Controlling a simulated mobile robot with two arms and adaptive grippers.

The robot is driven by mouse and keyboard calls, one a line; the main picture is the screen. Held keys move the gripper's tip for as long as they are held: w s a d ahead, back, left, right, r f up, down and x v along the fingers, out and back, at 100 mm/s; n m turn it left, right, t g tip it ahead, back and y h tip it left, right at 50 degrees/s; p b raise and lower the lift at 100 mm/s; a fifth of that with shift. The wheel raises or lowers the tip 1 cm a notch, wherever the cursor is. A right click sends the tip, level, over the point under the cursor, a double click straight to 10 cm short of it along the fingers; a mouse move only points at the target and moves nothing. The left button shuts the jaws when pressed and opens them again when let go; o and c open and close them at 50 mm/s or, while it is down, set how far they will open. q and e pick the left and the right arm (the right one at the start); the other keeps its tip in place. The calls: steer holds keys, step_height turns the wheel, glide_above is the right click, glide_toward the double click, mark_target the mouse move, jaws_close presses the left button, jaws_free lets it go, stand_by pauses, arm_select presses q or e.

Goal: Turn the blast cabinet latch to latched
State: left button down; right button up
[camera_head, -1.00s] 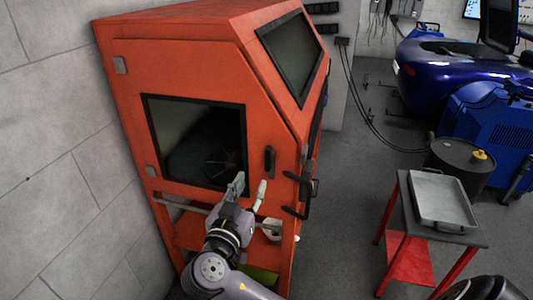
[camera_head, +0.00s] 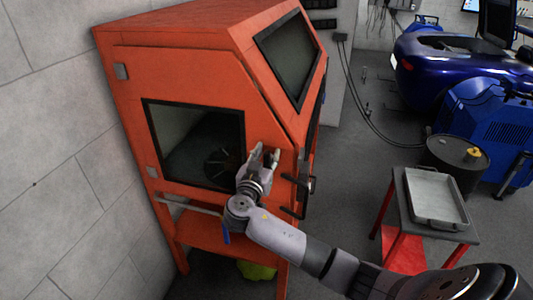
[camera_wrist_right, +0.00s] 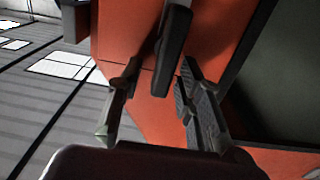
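The orange blast cabinet (camera_head: 195,62) stands at the left of the head view, its windowed door facing me. In the right wrist view, the black latch handle (camera_wrist_right: 173,52) hangs down on the orange face. My right gripper (camera_head: 265,154) is raised in front of the door, right of its window, and mostly covers the latch there. In the wrist view its fingers (camera_wrist_right: 158,95) are spread, with the latch's lower end between them. I see no clear grip, and cannot tell whether either finger touches it. My left gripper is out of view.
A black bar handle (camera_head: 302,188) sticks out at the cabinet's front right corner. A red cart (camera_head: 405,250) with a metal tray (camera_head: 436,198) stands right, near a dark drum (camera_head: 455,160) and blue machine (camera_head: 495,135). A block wall is left.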

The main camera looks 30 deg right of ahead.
steer(key=shift+c, duration=0.5)
jaws_close()
steer(key=shift+f, duration=0.1)
steer(key=n+b, duration=0.1)
steer(key=b, duration=0.1)
steer(key=shift+w+a+f+n+b, duration=0.15)
steer(key=shift+a+f+n+b, duration=0.1)
steer(key=shift+n+b, duration=0.15)
steer(key=shift+w+n+b, duration=0.1)
steer(key=shift+n+b, duration=0.25)
steer(key=shift+n, duration=0.05)
steer(key=shift+w+a+f+n+p, duration=0.3)
steer(key=shift+n+p, duration=0.2)
steer(key=shift+n, duration=2.05)
steer(key=shift+w+a+f+n+p, duration=0.15)
steer(key=shift+w+f+n+p, duration=0.3)
steer(key=shift+n, duration=2.15)
steer(key=shift+w+a+f+n+p, duration=0.2)
steer(key=shift+n+p, duration=0.4)
steer(key=shift+n, duration=1.95)
steer(key=shift+f, duration=0.1)
